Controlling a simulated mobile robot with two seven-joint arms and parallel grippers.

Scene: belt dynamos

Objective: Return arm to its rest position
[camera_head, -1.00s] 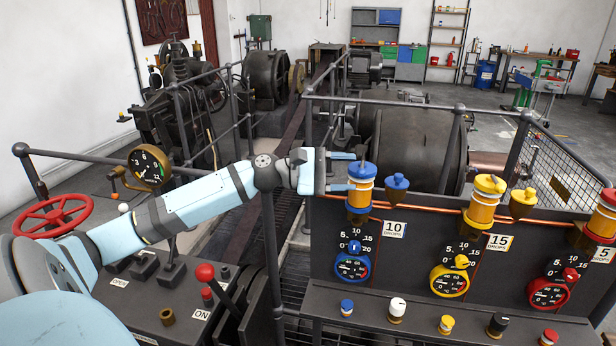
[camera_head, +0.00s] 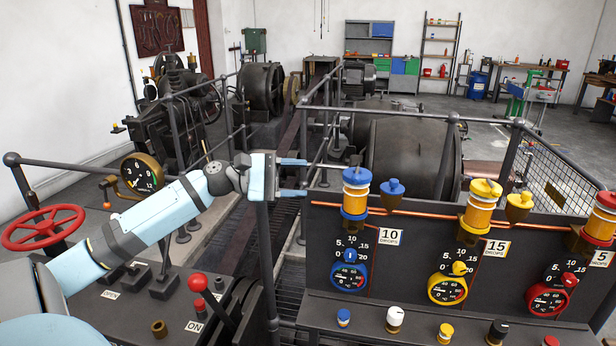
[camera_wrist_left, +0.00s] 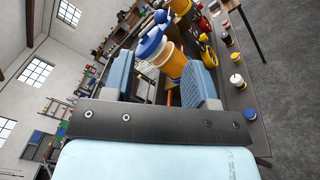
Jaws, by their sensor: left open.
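My left arm (camera_head: 150,215) comes in from the left, pale blue, stretched over the control desk. My left gripper (camera_head: 296,177) is open and empty. Its two blue fingers point right, and a gap shows between them and the blue-capped oiler (camera_head: 355,192) on the panel. In the left wrist view the open fingers (camera_wrist_left: 160,80) stand either side of the picture of the blue-capped oiler (camera_wrist_left: 168,58), which is beyond them. My right gripper is not in view.
The dark panel (camera_head: 400,255) carries yellow (camera_head: 480,208) and red (camera_head: 600,225) oilers, dials and a row of knobs. A red handwheel (camera_head: 43,228), a pressure gauge (camera_head: 142,174) and a red-knobbed lever (camera_head: 198,283) stand near my arm. Railings (camera_head: 100,168) surround the machines.

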